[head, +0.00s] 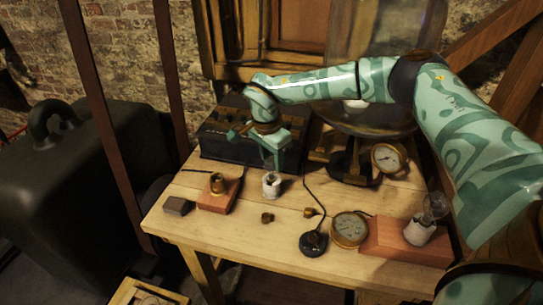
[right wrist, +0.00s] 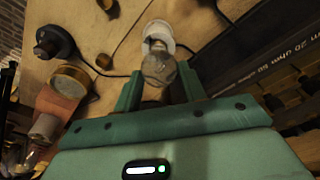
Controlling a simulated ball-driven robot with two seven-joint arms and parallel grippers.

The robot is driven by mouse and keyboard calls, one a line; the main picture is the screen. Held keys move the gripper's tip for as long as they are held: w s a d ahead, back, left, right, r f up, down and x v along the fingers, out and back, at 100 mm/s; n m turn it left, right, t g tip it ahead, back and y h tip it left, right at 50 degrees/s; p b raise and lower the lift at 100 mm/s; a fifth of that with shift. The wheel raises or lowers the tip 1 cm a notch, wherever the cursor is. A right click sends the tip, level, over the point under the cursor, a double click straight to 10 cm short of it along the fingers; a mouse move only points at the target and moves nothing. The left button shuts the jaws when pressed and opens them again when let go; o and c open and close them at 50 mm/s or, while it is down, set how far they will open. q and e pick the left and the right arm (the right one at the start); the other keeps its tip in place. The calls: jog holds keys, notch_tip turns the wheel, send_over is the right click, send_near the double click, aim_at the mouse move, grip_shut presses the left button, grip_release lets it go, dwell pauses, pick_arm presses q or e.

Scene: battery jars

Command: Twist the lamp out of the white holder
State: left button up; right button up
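The white holder (head: 271,185) stands upright on the table, left of the middle, and shows beyond the lamp in the right wrist view (right wrist: 158,36). The lamp (right wrist: 158,69) is a clear round glass bulb, in line with the holder. My right gripper (head: 276,161) points down just above the holder. In the right wrist view its two fingers (right wrist: 160,76) flank the glass closely, one on each side, and appear shut on it. The lamp's base is hidden, so I cannot tell how far it sits in the holder. My left gripper is out of view.
Another white holder (head: 419,232) with a glass bulb stands on a reddish block at right. A gauge (head: 349,229), a black disc (head: 313,243) with a cable and small brass parts lie in front. A brass socket (head: 217,183) is left; a dark box (head: 250,140) is behind.

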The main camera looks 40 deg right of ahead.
jog(key=c, duration=0.4)
jog(key=shift+r+n+p, duration=0.15)
jog(key=shift+n+p, duration=0.15)
jog(key=shift+p, duration=0.1)
jog(key=n+p, duration=0.3)
jog(key=n, duration=0.1)
jog(key=shift+t, duration=0.3)
jog(key=shift+n+p, duration=0.3)
jog(key=shift+n, duration=0.4)
jog(key=shift+f, duration=0.2)
jog(key=shift+n, duration=0.3)
